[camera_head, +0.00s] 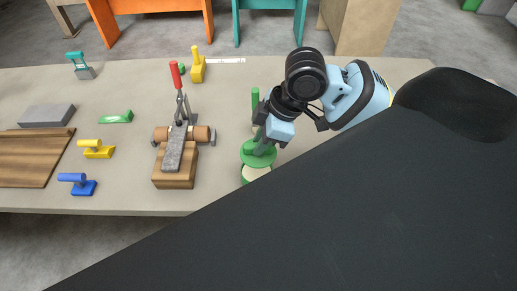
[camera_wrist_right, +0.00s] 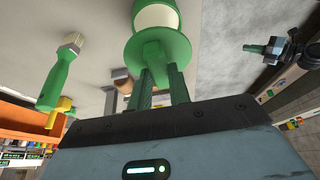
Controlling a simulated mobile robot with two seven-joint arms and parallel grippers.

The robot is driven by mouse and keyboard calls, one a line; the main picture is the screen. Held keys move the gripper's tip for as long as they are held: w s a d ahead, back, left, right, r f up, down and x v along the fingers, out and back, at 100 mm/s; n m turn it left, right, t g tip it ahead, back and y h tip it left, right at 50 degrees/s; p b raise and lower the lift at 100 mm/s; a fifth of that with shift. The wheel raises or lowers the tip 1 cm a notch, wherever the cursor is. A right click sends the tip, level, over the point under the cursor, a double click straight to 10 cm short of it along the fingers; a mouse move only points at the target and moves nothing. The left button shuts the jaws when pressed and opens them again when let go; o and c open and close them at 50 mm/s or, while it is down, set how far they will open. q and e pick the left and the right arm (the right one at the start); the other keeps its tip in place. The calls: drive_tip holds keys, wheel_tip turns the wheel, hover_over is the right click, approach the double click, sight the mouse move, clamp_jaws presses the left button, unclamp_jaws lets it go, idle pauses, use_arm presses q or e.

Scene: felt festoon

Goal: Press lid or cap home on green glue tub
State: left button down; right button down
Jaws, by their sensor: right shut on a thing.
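The green glue tub (camera_head: 257,173) has a cream band and stands near the table's front edge. It also shows at the top of the right wrist view (camera_wrist_right: 157,16). A round green lid (camera_head: 250,150) with an upright grip covers its top; I cannot tell whether it is fully seated. My right gripper (camera_head: 262,143) is above the tub, shut on the lid's grip. In the right wrist view its fingers (camera_wrist_right: 160,88) flank that grip, with the lid's disc (camera_wrist_right: 150,42) just beyond. My left gripper (camera_wrist_right: 258,48) appears small in that view; its jaw opening is unclear.
Yellow (camera_head: 97,149) and blue (camera_head: 77,184) handled tools and a wooden board (camera_head: 25,160) lie farther left. Table between clamp and tub is clear.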

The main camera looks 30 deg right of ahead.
sight(259, 158)
drive_tip(key=shift+a+r, duration=0.15)
drive_tip(key=shift+a, duration=0.15)
drive_tip(key=shift+f, duration=3.25)
drive_tip(key=shift+f, duration=0.15)
idle(1.1)
drive_tip(key=c, duration=0.7)
unclamp_jaws()
drive_tip(key=shift+c, duration=0.2)
